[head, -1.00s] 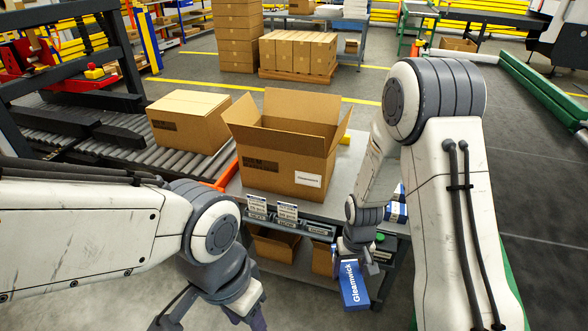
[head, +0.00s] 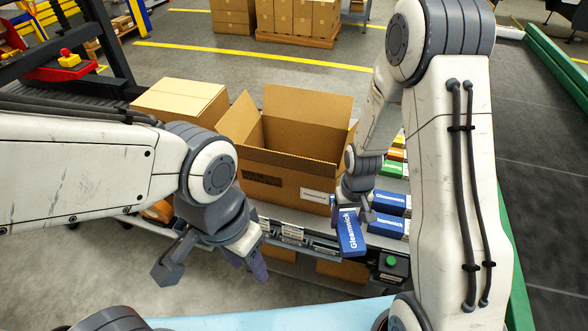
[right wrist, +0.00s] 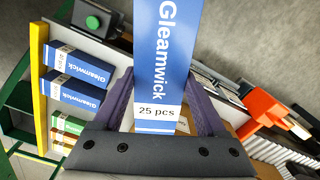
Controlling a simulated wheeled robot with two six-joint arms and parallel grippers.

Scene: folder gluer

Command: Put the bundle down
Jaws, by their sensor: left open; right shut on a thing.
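The bundle (head: 350,234) is a blue-and-white block marked Gleamwick; in the right wrist view (right wrist: 162,60) its label reads "25 pcs". My right gripper (head: 356,206) is shut on it and holds it tilted at the bench's front edge, right of the open carton. In the right wrist view its two fingers (right wrist: 165,112) clasp the sides. Whether the bundle touches the bench I cannot tell. My left gripper (head: 211,268) is open and empty, in front of the bench on the left. The open carton (head: 286,182) stands on the bench, flaps up; its inside bottom is hidden.
Two more blue bundles (head: 389,202) lie on the bench right of the carton, with green, orange and yellow ones (head: 395,157) behind. A green button box (head: 390,264) sits at the front edge. A closed carton (head: 182,102) is at the left. A light-blue surface (head: 270,317) lies nearest.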

